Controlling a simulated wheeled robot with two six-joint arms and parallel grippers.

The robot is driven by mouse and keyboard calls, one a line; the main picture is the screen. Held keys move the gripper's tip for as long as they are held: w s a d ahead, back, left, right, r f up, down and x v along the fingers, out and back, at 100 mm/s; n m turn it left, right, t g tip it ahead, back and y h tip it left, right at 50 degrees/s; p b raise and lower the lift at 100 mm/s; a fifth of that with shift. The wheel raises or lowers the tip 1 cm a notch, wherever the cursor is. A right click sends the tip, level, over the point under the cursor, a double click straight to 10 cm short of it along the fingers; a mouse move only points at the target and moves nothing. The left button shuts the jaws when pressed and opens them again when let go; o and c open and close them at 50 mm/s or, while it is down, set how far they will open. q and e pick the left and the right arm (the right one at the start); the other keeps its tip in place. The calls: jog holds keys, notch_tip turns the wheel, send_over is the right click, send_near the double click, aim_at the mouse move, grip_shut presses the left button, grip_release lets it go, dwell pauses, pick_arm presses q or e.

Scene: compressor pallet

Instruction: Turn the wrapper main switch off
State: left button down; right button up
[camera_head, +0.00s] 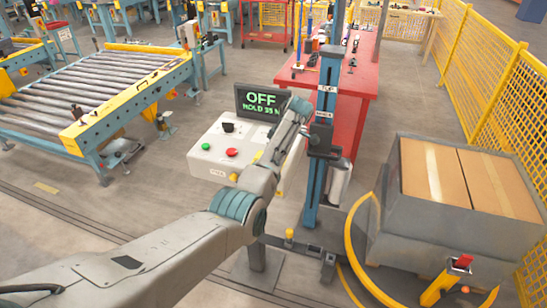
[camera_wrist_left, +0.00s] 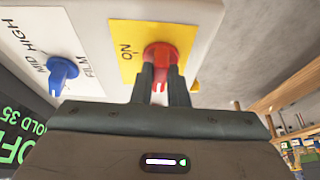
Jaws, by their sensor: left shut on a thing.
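The red main switch knob (camera_wrist_left: 160,54) sits on a yellow plate (camera_wrist_left: 127,50) marked "ON" on a white panel in the left wrist view. My left gripper (camera_wrist_left: 160,80) is shut on this knob, one dark finger at each side. The knob's exact angle is hard to tell behind the fingers. In the head view my left arm reaches up past the white control box (camera_head: 205,160), and its fingers and the knob are hidden there. The dark display (camera_head: 262,102) reads "OFF" and "HOLD 35 N". My right gripper is out of view.
A blue knob (camera_wrist_left: 62,72) marked "FILM" is beside the yellow plate. The control box carries a green button (camera_head: 206,147) and a red button (camera_head: 232,152). A blue mast (camera_head: 322,150) stands close right of my arm. A grey bin (camera_head: 430,225) holds cartons.

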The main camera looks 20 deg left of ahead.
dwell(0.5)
pick_arm(q)
jog(key=c, duration=1.4)
grip_release()
jog(key=shift+c, duration=0.2)
jog(key=b+v, duration=0.4)
jog(key=v, duration=0.6)
jog(key=shift+d+r, duration=0.2)
jog(key=shift+r, duration=0.1)
jog(key=shift+w, duration=0.1)
